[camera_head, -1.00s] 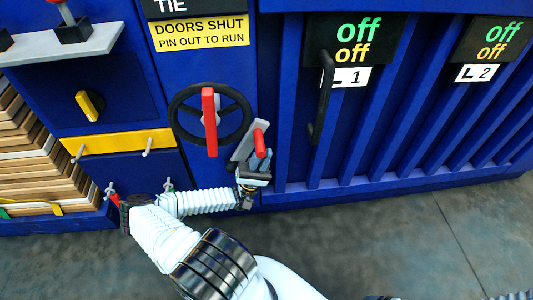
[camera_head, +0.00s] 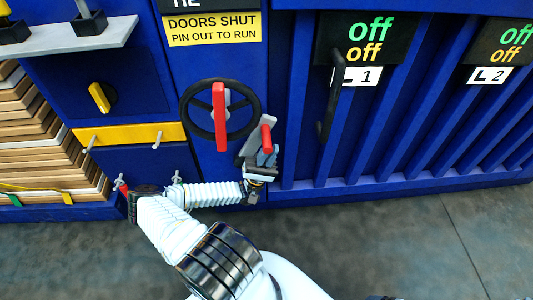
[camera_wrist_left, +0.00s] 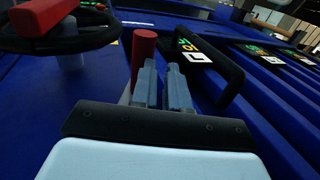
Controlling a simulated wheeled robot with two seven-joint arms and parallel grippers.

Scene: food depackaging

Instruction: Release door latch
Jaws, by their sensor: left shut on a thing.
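The door latch is a grey lever plate (camera_head: 252,142) with a red cylindrical grip (camera_head: 267,138), on the blue cabinet front just right of the black handwheel (camera_head: 187,108). My left gripper (camera_head: 264,161) is at the latch, just below the red grip. In the left wrist view, the red grip (camera_wrist_left: 143,52) stands beside and beyond the left finger. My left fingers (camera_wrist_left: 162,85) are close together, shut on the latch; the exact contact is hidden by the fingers. My right gripper is not in view.
The handwheel carries a red bar (camera_head: 220,118). A black door handle (camera_head: 325,100) stands out to the right of the latch. A yellow strip (camera_head: 128,136) with pegs and a stack of boards (camera_head: 40,150) are at the left. The floor (camera_head: 400,240) in front is clear.

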